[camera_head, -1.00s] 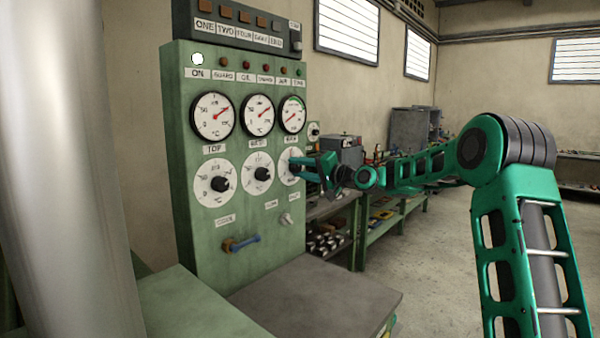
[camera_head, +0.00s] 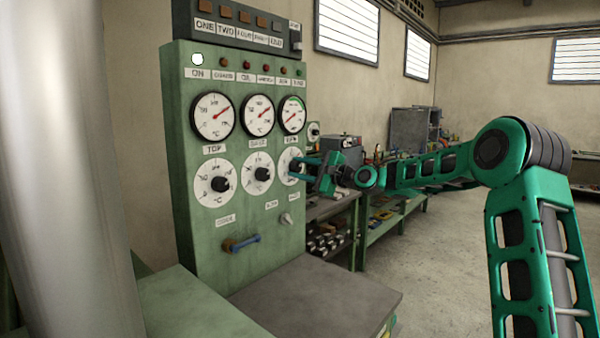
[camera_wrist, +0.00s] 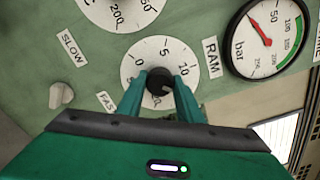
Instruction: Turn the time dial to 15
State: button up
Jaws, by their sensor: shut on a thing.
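The time dial is the rightmost of three white dials on the green panel (camera_head: 215,265). Its white face (camera_head: 284,162) is partly hidden by my gripper (camera_head: 299,163) in the head view. In the wrist view the dial face (camera_wrist: 161,52) shows 0, 5 and 10 around the black knob (camera_wrist: 159,86); the rest of the scale is hidden or hard to read. My gripper (camera_wrist: 159,80) is shut on the knob, one green finger on each side. The knob's pointer setting cannot be read clearly.
Two other dials, left (camera_head: 214,184) and middle (camera_head: 258,174), sit beside it. Three gauges are above, including the RAM gauge (camera_wrist: 268,38). A small switch knob (camera_wrist: 61,95) is below the dials, near the SLOW label (camera_wrist: 72,48). A grey shelf (camera_head: 320,295) juts out below.

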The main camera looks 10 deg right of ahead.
jog(key=shift+w+d+f+m, duration=0.1)
jog(key=shift+d+f+m, duration=0.1)
jog(key=shift+m, duration=0.45)
jog(key=shift+d+f+m, duration=0.1)
jog(key=shift+d+m, duration=0.1)
jog(key=shift+m, duration=0.75)
jog(key=o, duration=1)
jog(key=shift+o, duration=0.2)
jog(key=shift+a+r, duration=0.15)
jog(key=shift+a, duration=0.05)
jog(key=v, duration=1)
jog(key=shift+s+d, duration=0.25)
